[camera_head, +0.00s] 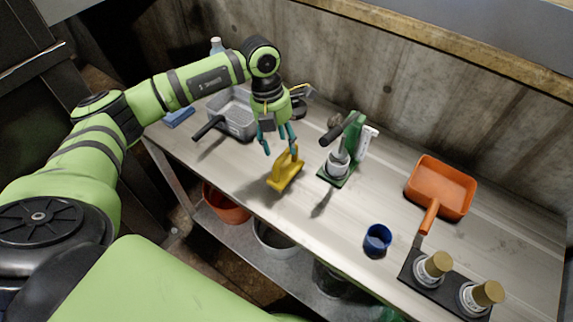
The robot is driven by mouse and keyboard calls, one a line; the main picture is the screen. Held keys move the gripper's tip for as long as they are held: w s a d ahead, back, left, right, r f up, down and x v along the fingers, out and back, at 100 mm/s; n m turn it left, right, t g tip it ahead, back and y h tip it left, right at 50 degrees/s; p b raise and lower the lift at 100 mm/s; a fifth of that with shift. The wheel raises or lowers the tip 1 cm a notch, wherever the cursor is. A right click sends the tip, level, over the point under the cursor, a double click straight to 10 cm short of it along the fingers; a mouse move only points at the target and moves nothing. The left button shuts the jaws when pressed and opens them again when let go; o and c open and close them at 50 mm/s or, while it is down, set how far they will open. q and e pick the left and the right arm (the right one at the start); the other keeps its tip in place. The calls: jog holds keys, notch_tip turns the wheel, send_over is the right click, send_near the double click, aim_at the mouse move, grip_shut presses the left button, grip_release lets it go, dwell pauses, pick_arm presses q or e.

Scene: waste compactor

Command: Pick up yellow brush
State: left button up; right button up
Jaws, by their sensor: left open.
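The yellow brush (285,172) stands on the metal tabletop near its front edge, a little left of the middle of the view. Its block-like base is on the table and a handle rises at its upper right. My left gripper (279,146) points down just above the brush, with its fingers apart and nothing between them. The fingertips are close to the top of the brush; I cannot tell whether they touch it. My right gripper is not in view.
A green-based device (338,168) stands just right of the brush. Buckets sit on the shelf below.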

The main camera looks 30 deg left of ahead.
aim_at(285, 152)
pick_arm(q)
jog(key=f, duration=0.1)
jog(key=d+f+p, duration=0.1)
jog(key=shift+f, duration=0.3)
jog(key=shift+d+f, duration=0.15)
jog(key=shift+f, duration=0.55)
jog(key=shift+w, duration=0.1)
jog(key=c, duration=1.1)
grip_shut()
jog(key=shift+r, duration=0.25)
notch_tip(285, 152, up, 9)
jog(key=b, duration=0.2)
jog(key=shift+f+b, duration=0.2)
jog(key=shift+b, duration=0.1)
jog(key=shift+r, duration=0.5)
jog(key=shift+o, duration=0.8)
grip_release()
grip_shut()
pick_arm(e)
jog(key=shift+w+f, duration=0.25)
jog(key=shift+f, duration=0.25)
